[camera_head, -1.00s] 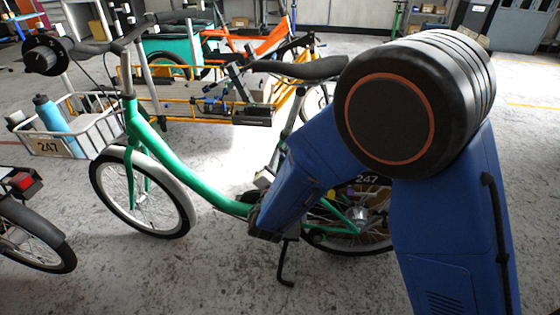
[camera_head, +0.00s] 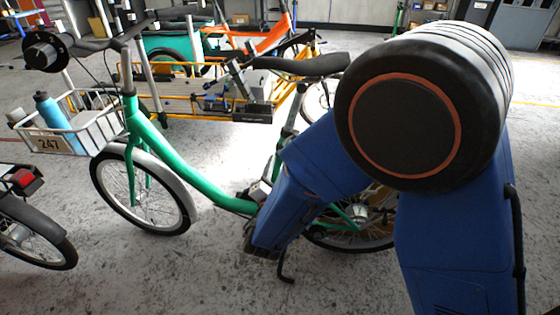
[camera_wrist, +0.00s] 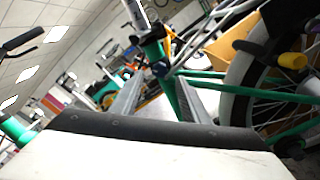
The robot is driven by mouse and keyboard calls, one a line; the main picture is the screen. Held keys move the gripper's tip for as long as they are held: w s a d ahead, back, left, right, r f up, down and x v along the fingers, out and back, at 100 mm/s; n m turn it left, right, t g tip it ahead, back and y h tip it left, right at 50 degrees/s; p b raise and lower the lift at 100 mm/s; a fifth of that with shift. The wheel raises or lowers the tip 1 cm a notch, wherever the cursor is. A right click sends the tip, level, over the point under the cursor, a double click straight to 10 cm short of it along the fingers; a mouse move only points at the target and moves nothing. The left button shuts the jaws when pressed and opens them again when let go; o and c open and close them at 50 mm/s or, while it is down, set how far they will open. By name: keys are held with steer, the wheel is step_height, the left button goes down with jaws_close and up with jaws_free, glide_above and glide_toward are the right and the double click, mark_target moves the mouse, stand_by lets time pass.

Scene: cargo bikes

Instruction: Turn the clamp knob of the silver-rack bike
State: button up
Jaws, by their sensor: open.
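A green step-through bike (camera_head: 185,175) stands upright in the head view. It has a pale wire front basket (camera_head: 98,118) with a 247 plate, and a silver seat post (camera_head: 289,118) under a black saddle (camera_head: 303,64). In the wrist view my gripper (camera_wrist: 160,88) is open and empty, its two grey fingers pointing toward the green seat tube (camera_wrist: 174,95). A dark clamp part (camera_wrist: 160,68) sits at the tube's top, beyond the fingertips and apparently apart from them; I cannot clearly make out a knob. My arm hides the bike's rear rack in the head view.
A blue bottle (camera_head: 50,110) stands in the basket. Another bike's rear wheel (camera_head: 32,235) is at the left. A yellow-framed cargo bike (camera_head: 180,88) stands behind. A yellow cylinder (camera_wrist: 292,60) shows near the wheel (camera_wrist: 262,85) in the wrist view. Floor in front is clear.

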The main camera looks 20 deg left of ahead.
steer(key=v, duration=1.1)
steer(key=shift+s+d, duration=0.2)
steer(key=shift+s, duration=0.2)
steer(key=w+a+n, duration=0.4)
steer(key=w+n, duration=0.6)
steer(key=w, duration=0.6)
stand_by(0.3)
jaws_close()
